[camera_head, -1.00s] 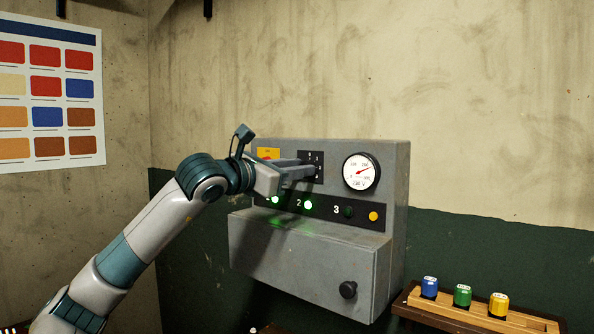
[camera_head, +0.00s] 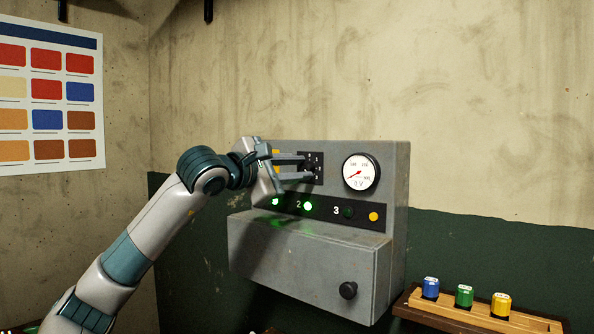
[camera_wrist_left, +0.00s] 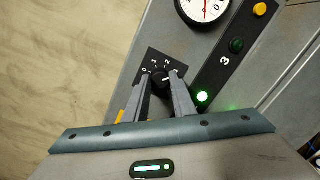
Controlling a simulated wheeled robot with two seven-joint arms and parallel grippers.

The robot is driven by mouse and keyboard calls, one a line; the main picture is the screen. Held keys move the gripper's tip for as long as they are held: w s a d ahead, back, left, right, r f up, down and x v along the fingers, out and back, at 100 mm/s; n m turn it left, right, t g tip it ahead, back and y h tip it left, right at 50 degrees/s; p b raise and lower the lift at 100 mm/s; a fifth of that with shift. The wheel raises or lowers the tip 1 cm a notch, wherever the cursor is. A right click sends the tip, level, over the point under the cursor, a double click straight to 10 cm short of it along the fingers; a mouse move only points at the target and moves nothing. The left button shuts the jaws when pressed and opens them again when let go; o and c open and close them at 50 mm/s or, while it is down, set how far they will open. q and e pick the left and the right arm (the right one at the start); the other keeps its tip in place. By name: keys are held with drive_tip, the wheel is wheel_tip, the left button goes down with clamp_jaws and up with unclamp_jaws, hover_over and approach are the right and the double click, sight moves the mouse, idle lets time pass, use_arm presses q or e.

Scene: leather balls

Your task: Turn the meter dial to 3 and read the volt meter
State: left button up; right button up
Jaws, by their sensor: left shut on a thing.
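The grey meter box (camera_head: 300,245) is on the wall. Its dial (camera_head: 310,165) sits on a black plate, mostly hidden by my fingers in the head view. My left gripper (camera_head: 303,167) is shut on the dial knob. In the left wrist view, my left gripper (camera_wrist_left: 161,78) has one finger on each side of the dial knob (camera_wrist_left: 160,79), and the marks 0, 1 and 2 show around it. The round volt meter (camera_head: 361,173) has its red needle toward the lower left and its display seems to read 0 V. My right gripper is not in view.
Lamps by the numbers 1 and 2 (camera_head: 308,206) glow green; the lamp by 3 (camera_head: 348,212) is dark. A yellow button (camera_head: 373,216) is at the right. Blue, green and yellow blocks sit on a wooden rack (camera_head: 480,308) at the lower right. A colour chart (camera_head: 50,100) hangs left.

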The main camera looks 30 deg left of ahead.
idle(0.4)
use_arm(q)
drive_tip(key=o, duration=1.1)
drive_tip(key=shift+c, duration=0.2)
drive_tip(key=shift+s, duration=0.1)
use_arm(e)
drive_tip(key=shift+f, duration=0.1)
use_arm(q)
drive_tip(key=shift+s+a+b, duration=0.1)
drive_tip(key=shift+s+b, duration=0.2)
drive_tip(key=shift+s, duration=0.25)
drive_tip(key=s+a+b, duration=0.2)
drive_tip(key=s+b, duration=0.2)
drive_tip(key=s, duration=1.2)
drive_tip(key=shift+r, duration=0.35)
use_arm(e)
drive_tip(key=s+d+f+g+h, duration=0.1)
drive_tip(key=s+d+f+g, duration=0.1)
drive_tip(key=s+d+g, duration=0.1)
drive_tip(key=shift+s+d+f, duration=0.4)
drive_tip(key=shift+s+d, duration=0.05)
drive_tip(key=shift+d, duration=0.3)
